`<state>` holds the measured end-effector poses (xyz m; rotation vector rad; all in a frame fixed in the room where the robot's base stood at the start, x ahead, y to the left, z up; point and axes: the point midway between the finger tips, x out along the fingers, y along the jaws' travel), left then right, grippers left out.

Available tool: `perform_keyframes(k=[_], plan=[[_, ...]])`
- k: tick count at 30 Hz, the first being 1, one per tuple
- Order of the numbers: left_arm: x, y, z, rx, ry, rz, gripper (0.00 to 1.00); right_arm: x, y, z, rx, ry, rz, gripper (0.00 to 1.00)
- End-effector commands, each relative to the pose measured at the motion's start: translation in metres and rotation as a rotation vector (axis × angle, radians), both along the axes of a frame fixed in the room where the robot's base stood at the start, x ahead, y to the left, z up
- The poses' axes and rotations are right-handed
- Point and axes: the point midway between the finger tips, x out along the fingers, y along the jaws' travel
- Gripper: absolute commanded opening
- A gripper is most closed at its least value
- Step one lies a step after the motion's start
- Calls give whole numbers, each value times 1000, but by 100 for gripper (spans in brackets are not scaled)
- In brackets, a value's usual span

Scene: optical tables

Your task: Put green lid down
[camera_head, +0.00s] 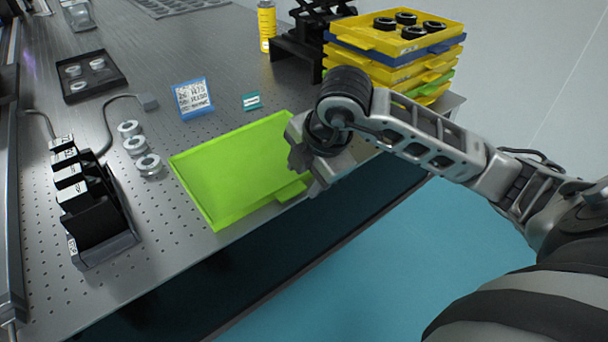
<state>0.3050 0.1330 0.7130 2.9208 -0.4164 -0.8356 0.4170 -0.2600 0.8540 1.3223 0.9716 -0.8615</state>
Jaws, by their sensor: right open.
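The green lid (232,172) is a flat, bright green tray-like piece with a raised rim and a tab on its front right side. It lies on the perforated optical table (170,245), near the table's front edge. My right gripper (304,172) is at the lid's right end, over its edge near the tab. Its jaws are open; the gripper hides part of the lid's right side, and I cannot tell whether it touches the lid. My left gripper is not in view.
Metal rings (135,145) and a black holder (95,215) stand left of the lid. A blue-framed card (193,98) and a small teal tag (251,101) are behind it.

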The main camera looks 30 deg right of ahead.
Motion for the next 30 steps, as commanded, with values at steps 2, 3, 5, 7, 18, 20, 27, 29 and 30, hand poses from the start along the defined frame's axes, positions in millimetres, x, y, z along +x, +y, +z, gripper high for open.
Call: perform_keyframes(k=[2, 3, 5, 7, 18, 20, 27, 29, 30], plan=[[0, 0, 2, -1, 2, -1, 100, -5, -1, 17, -3, -7, 0, 48], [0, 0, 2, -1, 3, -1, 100, -8, -1, 25, -2, -7, 0, 48], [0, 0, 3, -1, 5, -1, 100, -13, -1, 38, -2, -8, 1, 48], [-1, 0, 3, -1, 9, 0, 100, -19, -2, 52, -3, -8, 0, 48], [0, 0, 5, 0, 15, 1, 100, -38, -3, 96, -1, -4, 0, 48], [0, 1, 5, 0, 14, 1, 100, -39, -3, 97, -1, -2, 0, 48], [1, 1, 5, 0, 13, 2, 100, -39, -3, 98, -1, -2, 0, 48], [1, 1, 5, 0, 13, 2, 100, -39, -3, 97, -1, -2, 0, 48], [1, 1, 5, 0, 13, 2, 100, -39, -3, 97, -1, -2, 0, 48]])
